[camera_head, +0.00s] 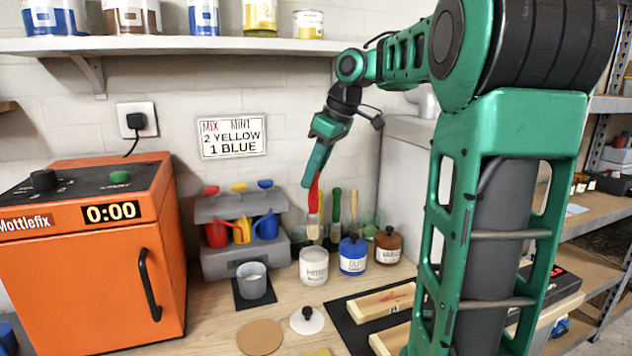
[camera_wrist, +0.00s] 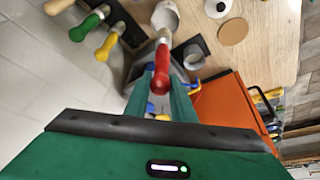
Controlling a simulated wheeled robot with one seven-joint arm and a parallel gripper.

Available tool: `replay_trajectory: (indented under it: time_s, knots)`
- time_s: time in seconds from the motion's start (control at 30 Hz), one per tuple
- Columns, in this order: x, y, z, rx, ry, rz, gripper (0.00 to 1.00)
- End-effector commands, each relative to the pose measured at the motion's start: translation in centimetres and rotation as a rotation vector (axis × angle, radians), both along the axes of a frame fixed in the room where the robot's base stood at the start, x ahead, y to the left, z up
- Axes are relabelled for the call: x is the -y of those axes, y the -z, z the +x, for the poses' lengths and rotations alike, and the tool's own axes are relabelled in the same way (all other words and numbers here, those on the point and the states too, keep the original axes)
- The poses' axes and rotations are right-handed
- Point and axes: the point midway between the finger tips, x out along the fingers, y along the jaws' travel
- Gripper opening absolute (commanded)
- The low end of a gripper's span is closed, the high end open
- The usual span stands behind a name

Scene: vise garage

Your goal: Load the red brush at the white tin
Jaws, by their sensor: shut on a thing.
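My gripper (camera_head: 317,180) is shut on the red brush (camera_head: 313,203), which hangs with its pale bristles downward. The red handle (camera_wrist: 160,72) also shows between the fingers (camera_wrist: 160,95) in the wrist view. The white tin (camera_head: 314,267) stands on the bench below the brush, its lid off. In the head view the bristle tip appears just above the tin's rim. In the wrist view the bristles overlap the white tin (camera_wrist: 170,10); I cannot tell whether they touch it. A white lid with a black knob (camera_head: 307,320) lies on the bench in front.
A lidded blue tin (camera_head: 352,256) and a brown tin (camera_head: 388,246) stand right of the white tin. A grey cup (camera_head: 252,280) and a rack of coloured jugs (camera_head: 240,228) are left. Upright brushes (camera_head: 336,212) stand behind. An orange machine (camera_head: 95,255) fills the left.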

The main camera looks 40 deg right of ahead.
Motion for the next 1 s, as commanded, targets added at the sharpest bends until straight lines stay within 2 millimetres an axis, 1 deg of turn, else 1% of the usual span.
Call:
replay_trajectory:
  time_s: [0.5,0.7,1.0]
  knots:
    - [0.2,4.6,-0.2,-0.002,0.004,0.001,0.00]
    - [0.3,5.4,-0.2,0.000,0.004,-0.001,0.00]
    - [0.3,5.5,-0.2,0.000,0.005,-0.002,0.00]
